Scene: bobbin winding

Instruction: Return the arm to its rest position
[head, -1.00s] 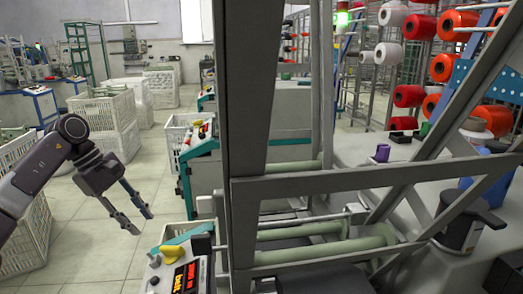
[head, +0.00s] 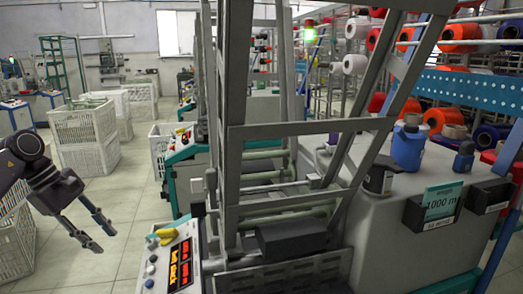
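My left arm comes in from the left edge in the head view. Its gripper (head: 99,232) hangs over the floor of the aisle, with its two fingers apart and nothing between them. It is clear of the winding machine (head: 290,130) to its right. My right arm and gripper do not show.
The machine's control panel (head: 172,262) with a yellow knob and red displays stands right of my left gripper. White crates (head: 86,137) stand behind it. A grey cabinet (head: 400,225) with blue bottles and a "1000 m" sign is at right. The aisle floor (head: 135,205) is clear.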

